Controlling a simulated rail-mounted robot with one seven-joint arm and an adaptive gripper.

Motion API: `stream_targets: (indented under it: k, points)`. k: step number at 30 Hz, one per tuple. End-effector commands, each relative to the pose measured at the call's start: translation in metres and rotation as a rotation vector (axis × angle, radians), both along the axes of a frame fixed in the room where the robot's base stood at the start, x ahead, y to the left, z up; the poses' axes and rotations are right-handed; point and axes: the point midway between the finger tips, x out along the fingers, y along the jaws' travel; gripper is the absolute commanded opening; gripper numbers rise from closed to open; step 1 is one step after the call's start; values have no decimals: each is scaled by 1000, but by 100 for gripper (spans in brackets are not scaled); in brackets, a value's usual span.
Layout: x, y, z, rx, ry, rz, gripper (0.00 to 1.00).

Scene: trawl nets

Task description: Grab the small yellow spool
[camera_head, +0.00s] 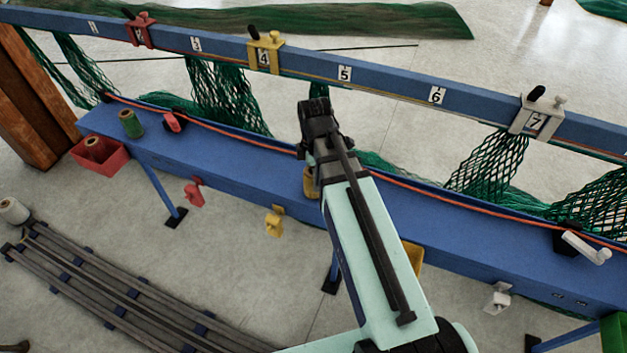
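A small yellow-brown rounded object (310,183), which may be the yellow spool, stands on the blue bench (235,168). My arm hides its right part, so I cannot be sure what it is. My gripper (315,110) is at the upper end of my arm, in front of the bench and rail, appearing above and slightly right of that object. I see the gripper from behind; its fingertips are hidden, so its opening and anything between its fingers cannot be told.
A blue numbered rail (390,83) with red, yellow (265,52) and white (538,115) clamps and hanging green nets runs behind the bench. A green spool (130,123) and a red bin (97,156) are left.

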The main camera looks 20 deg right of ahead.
Motion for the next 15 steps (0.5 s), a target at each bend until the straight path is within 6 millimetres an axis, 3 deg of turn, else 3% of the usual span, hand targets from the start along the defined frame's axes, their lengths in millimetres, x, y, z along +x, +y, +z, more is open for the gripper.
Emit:
stream_targets:
  k: [9,15]
  points:
    - [-4,2,-30,0,2,0,90]
    - [-4,2,-38,0,1,0,90]
